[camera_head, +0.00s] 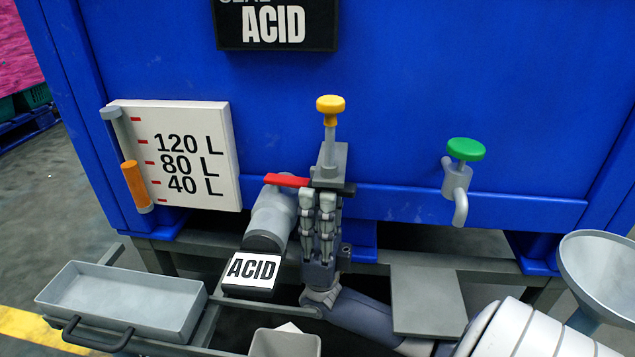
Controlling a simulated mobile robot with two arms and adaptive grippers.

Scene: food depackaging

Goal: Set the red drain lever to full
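The red drain lever (287,180) lies nearly level on top of the grey drain pipe (272,215) at the front of the blue tank. Its handle points left, and its right end is beside or behind my fingertips. My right gripper (318,196) comes up from below with its fingers pointing up, just right of the lever. Its fingers are close together, and I cannot tell whether they touch the lever or hold anything. My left gripper is not in view.
A yellow-knobbed valve (330,108) stands directly above my gripper. A green-knobbed tap (462,165) is at right. A level gauge (183,155) with an orange float is at left. Below are an ACID label (252,270), a grey tray (75,297) and a funnel (603,265).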

